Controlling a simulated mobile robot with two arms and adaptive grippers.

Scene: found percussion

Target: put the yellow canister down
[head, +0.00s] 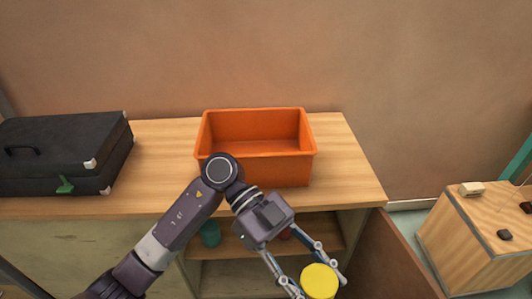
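The yellow canister (319,281) shows as a round yellow end near the bottom edge of the head view. My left gripper (316,283) comes in from the lower left and has its fingers on either side of the canister, shut on it. It holds the canister in front of the wooden cabinet, below the level of its top. The canister's lower part is out of sight. My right gripper is not in view.
An orange bin (255,171) stands on the wooden cabinet top (350,179), beside a black case (62,154) at left. Open shelves below hold a teal item (210,233) and a partly hidden red one (286,233). A wooden box (470,250) stands right. The top right of the bin is clear.

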